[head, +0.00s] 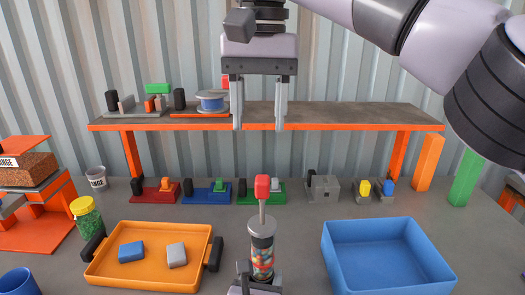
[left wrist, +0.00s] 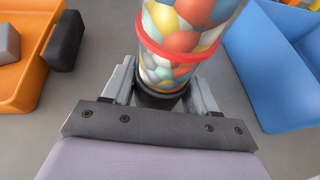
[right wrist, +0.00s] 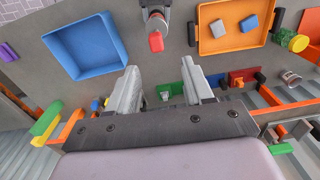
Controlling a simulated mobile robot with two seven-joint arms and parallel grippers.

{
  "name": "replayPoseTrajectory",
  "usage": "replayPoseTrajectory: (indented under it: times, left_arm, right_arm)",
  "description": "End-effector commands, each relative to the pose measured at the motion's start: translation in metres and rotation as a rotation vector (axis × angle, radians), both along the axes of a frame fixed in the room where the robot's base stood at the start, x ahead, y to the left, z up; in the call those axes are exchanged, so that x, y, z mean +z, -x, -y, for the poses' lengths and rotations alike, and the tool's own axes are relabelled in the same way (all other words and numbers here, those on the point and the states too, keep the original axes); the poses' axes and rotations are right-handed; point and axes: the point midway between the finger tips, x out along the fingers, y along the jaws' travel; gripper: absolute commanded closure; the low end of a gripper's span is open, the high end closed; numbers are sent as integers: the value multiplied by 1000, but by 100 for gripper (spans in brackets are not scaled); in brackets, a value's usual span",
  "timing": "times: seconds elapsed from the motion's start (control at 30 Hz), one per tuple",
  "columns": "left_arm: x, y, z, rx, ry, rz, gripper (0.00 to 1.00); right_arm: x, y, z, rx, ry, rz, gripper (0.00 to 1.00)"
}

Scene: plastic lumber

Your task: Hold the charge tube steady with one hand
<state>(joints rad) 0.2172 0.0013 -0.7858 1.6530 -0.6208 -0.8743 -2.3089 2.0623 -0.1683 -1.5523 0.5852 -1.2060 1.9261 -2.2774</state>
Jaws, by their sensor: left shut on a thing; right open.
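The charge tube (head: 262,256) is a clear cylinder full of coloured pellets, with a red band. It stands upright at the front middle of the table. A rod with a red knob (head: 262,187) rises from its grey top. My left gripper (left wrist: 160,100) is shut on the tube near its dark base; in the head view it is mostly cut off at the bottom edge. My right gripper (head: 258,125) is open and empty, pointing down, high above and behind the tube. In the right wrist view the red knob (right wrist: 156,41) shows beyond the open fingers (right wrist: 160,95).
An orange tray (head: 100,279) with a blue and a grey block lies left of the tube. An empty blue bin (head: 385,255) stands right. Behind are several coloured fixtures (head: 205,192) and a raised shelf (head: 330,115). A green-filled jar (head: 87,217) stands at left.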

Motion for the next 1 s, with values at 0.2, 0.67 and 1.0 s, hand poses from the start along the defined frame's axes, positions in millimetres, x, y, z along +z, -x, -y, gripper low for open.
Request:
replayPoseTrajectory:
  times: [0.2, 0.67, 1.0]
  left_arm:
    - [0, 0, 0, 0, 0, 0, 93]
    - [0, 0, 0, 0, 0, 0, 93]
    - [0, 0, 0, 0, 0, 0, 93]
  right_arm:
    - [-1, -2, 6, 4, 27, 16, 49]
    - [-61, -1, 6, 4, 24, 13, 49]
    - [-104, -1, 6, 2, 22, 14, 49]
